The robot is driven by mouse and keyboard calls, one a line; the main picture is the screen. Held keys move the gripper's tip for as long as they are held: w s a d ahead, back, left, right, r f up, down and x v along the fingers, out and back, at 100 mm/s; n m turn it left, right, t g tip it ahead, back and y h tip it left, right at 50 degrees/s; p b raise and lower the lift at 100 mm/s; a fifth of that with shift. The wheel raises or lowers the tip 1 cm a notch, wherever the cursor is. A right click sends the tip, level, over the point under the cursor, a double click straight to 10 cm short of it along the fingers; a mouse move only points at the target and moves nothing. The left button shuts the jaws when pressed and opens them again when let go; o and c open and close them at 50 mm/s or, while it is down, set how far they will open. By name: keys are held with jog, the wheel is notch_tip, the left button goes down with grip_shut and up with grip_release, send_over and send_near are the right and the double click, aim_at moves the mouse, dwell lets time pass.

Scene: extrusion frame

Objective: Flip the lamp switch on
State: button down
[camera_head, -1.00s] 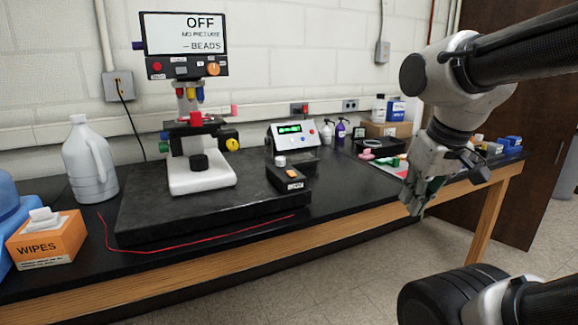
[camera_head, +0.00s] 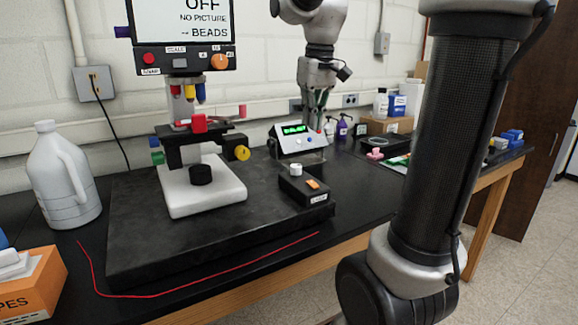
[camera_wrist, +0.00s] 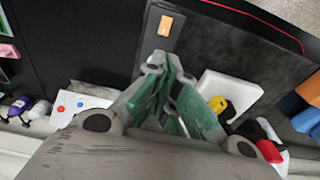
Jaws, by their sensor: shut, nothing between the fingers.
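The lamp switch is an orange rocker (camera_head: 313,184) on a small black box (camera_head: 290,186) with a white label on its front. The box sits at the right end of the black slab (camera_head: 130,240). In the wrist view the orange rocker (camera_wrist: 166,24) lies beyond my fingertips, near the top edge. My gripper (camera_head: 316,118) is shut and empty, pointing down behind the box, in front of the control unit in the head view. Its green-padded fingers (camera_wrist: 160,62) come together in the wrist view, apart from the rocker and covering part of the box.
A microscope with a white base (camera_head: 220,192) stands left of the box. Its screen (camera_head: 185,30) reads OFF. A control unit with a green display (camera_head: 295,129) is behind the box. A red cord (camera_head: 210,284) runs along the slab's front. A jug (camera_head: 62,180) stands left.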

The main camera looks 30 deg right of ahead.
jog(key=shift+s, duration=0.2)
send_near(313, 185)
jog(key=w+f, duration=0.1)
jog(key=f, duration=0.1)
jog(key=w+f, duration=0.3)
jog(key=f, duration=0.1)
jog(key=shift+w+d+f, duration=0.15)
jog(key=shift+f, duration=0.15)
jog(key=shift+w+f+g, duration=0.15)
jog(key=shift+f+g, duration=0.15)
jog(key=shift+f, duration=0.05)
jog(key=shift+r, duration=0.1)
